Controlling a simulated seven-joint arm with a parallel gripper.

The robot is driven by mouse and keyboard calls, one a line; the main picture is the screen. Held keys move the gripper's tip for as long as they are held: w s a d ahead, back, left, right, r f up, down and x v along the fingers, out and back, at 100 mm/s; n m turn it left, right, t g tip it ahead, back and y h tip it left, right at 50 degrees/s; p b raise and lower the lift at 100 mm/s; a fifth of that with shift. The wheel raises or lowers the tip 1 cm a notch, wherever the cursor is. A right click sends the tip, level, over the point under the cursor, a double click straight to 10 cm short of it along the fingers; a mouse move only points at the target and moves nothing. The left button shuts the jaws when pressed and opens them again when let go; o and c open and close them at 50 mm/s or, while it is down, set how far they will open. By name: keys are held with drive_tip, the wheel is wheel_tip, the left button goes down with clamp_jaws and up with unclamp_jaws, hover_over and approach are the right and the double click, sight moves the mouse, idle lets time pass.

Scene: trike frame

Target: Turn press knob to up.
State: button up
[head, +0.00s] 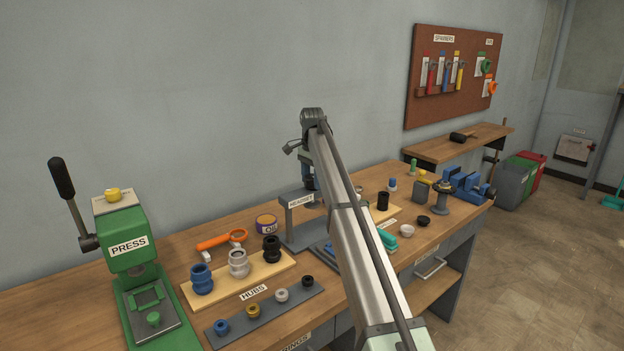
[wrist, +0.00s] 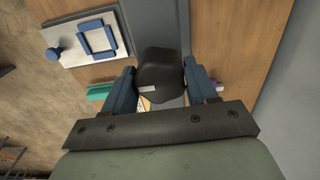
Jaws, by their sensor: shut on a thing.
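The green press (head: 128,243) stands at the left end of the bench, with a yellow knob (head: 113,194) on top and a black-handled lever (head: 62,178) at its left side. Which way the knob points is too small to tell. My gripper (head: 309,184) is well to the right of the press, at the grey HEADSET stand (head: 300,201). In the wrist view, my gripper's blue fingers (wrist: 161,84) are shut on a dark rounded piece (wrist: 160,66). I cannot tell whether that piece is fixed to the stand. The yellow knob is not seen in the wrist view.
The hubs board (head: 240,284) with several hubs, a strip of rings (head: 266,311), an orange tool (head: 218,240) and an oil tin (head: 266,222) lie between the press and my arm. A blue vise (head: 465,185) is at the far right. The wall is close behind.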

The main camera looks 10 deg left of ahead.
sight(312, 176)
drive_tip(key=o, duration=1)
drive_tip(key=shift+o, duration=0.2)
wheel_tip(312, 176, up, 14)
drive_tip(key=shift+f, duration=0.1)
